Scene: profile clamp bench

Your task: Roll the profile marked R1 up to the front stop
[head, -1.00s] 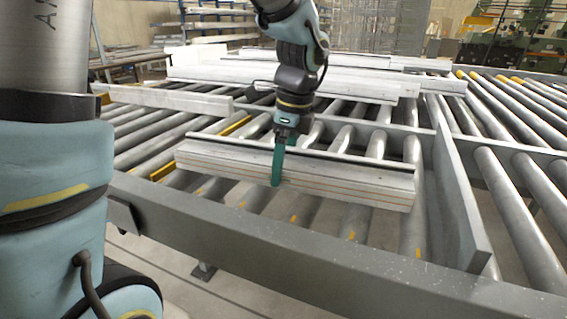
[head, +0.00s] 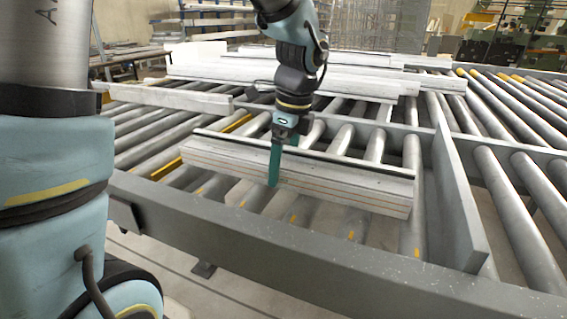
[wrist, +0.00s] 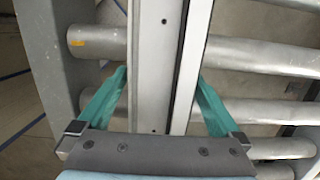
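A long pale profile (head: 330,182) with a dark strip along its top lies across the rollers near the front of the bench. No R1 mark is legible on it. My gripper (head: 283,165) points down over it, left of its middle, with one teal finger on its front face. In the wrist view the profile (wrist: 150,60) runs between my gripper's two fingers (wrist: 163,74), whose tips meet its two sides. A grey upright plate (head: 458,200) stands beyond the profile's right end, with a gap between. I cannot tell whether this plate is the front stop.
A grey front rail (head: 260,245) runs along the near side of the bench. More pale profiles (head: 220,65) lie farther back, and a shorter one (head: 165,97) lies at back left. Bare rollers (head: 520,215) continue right of the plate.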

